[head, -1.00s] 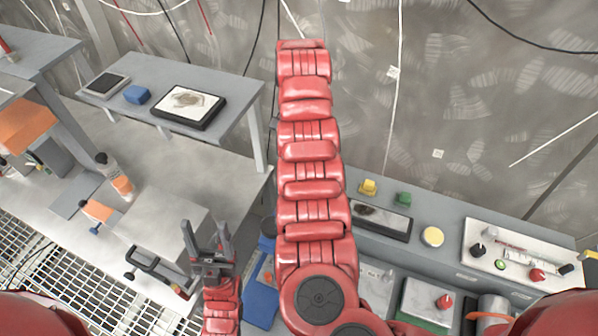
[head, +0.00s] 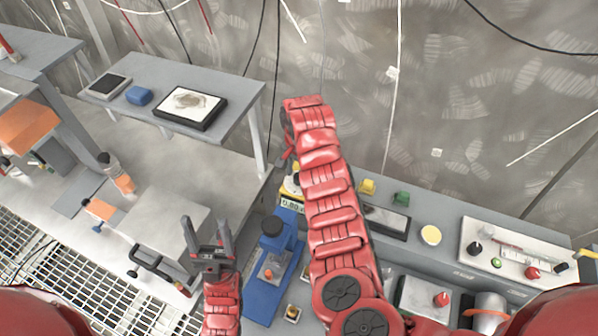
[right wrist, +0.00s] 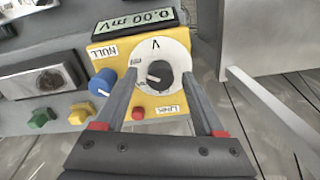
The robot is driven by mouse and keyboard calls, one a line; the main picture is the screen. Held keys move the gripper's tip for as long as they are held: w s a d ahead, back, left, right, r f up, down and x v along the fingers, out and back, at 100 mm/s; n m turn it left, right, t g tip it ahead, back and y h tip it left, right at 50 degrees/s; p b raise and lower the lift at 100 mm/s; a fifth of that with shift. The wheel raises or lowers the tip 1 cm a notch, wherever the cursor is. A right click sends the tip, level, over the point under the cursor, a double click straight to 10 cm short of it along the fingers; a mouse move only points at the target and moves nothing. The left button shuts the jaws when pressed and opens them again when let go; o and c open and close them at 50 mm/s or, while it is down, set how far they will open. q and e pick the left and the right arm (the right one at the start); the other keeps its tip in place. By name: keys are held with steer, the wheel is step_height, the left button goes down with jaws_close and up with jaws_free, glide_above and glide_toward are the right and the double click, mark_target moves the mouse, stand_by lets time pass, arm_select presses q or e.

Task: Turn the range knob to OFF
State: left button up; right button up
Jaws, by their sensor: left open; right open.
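In the right wrist view a yellow meter (right wrist: 112,52) has a display reading 0.00 mV and a round white dial (right wrist: 176,52) marked V. The dark range knob (right wrist: 158,74) sits mid-dial; the small mark at its left is too blurred to read. My right gripper (right wrist: 158,78) is open, one finger on each side of the knob's face; I cannot tell if either touches it. In the head view the meter (head: 289,187) shows partly beside my right arm, which hides the right fingers. My left gripper (head: 206,228) is open and empty, far left of the meter.
A blue stand (head: 273,262) is near the meter in the head view. A white control panel (head: 515,247) lies at right.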

jaws_close()
